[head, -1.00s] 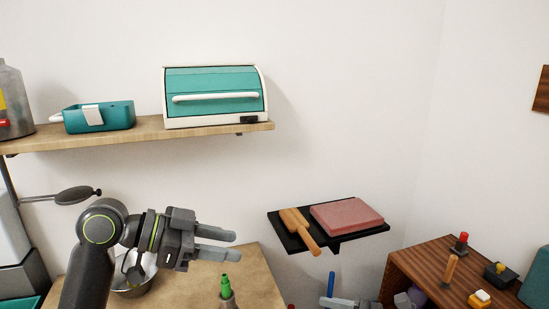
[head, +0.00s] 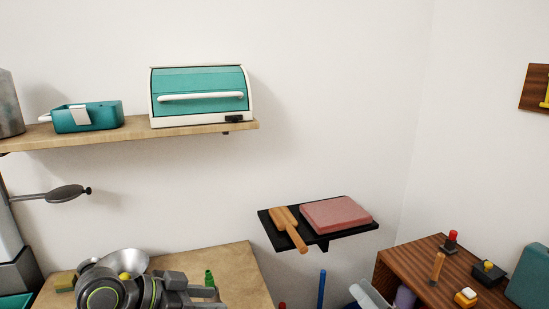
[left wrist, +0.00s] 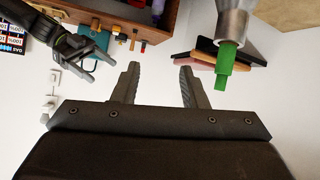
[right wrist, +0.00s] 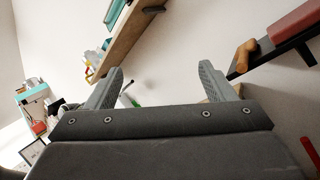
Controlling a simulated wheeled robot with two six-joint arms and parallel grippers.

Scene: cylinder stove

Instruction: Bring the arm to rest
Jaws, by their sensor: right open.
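My left arm is folded low at the bottom left of the head view, and its gripper (head: 210,296) points right over the wooden counter. In the left wrist view the left gripper's two fingers (left wrist: 159,68) stand apart with nothing between them. My right gripper shows at the upper left of the left wrist view (left wrist: 103,60). In the right wrist view its fingers (right wrist: 161,68) are spread and empty, with the wall and shelves beyond.
A green-tipped bottle (head: 209,279) stands close to the left gripper, and a metal bowl (head: 125,261) lies behind the arm. A black wall shelf (head: 325,239) holds a pink block (head: 336,213). A wooden cabinet (head: 420,262) stands at right.

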